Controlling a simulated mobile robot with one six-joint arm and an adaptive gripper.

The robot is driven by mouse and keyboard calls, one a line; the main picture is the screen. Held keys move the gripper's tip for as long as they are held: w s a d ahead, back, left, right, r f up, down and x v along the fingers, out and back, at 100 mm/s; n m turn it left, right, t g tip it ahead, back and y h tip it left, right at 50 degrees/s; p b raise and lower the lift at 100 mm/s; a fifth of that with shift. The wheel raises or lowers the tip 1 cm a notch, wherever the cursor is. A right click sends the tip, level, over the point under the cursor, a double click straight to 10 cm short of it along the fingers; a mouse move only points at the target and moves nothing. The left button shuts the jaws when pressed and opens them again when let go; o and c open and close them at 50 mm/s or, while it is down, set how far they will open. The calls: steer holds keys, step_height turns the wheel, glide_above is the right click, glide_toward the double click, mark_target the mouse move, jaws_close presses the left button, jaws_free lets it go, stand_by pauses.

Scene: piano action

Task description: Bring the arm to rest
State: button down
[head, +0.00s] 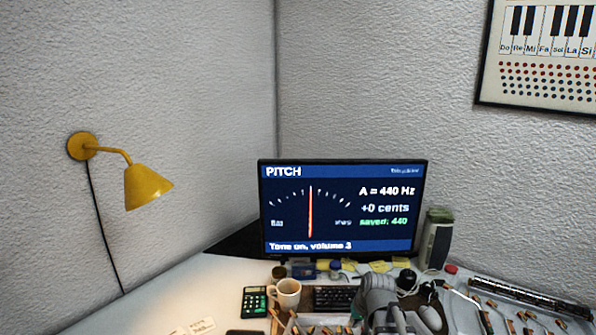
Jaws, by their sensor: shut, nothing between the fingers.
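Grey links of my arm show at the bottom edge of the head view, right of centre, in front of the desk's back part. The lower part of the arm is cut off by the picture edge. My gripper's fingers do not show, so I cannot see what is around them.
A monitor (342,207) reads PITCH, A = 440 Hz, +0 cents. In front are a mug (287,293), a calculator (255,301) and a keyboard (334,297). A speaker (435,243) and piano action parts (525,296) are right. A yellow lamp (146,186) hangs left.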

steer(key=s+r+g+h+p, duration=0.2)
steer(key=s+r+g+p, duration=0.1)
steer(key=s, duration=0.8)
steer(key=shift+s+d+r+n, duration=0.25)
steer(key=shift+s+d+n, duration=0.1)
steer(key=shift+d+n, duration=0.1)
stand_by(1.3)
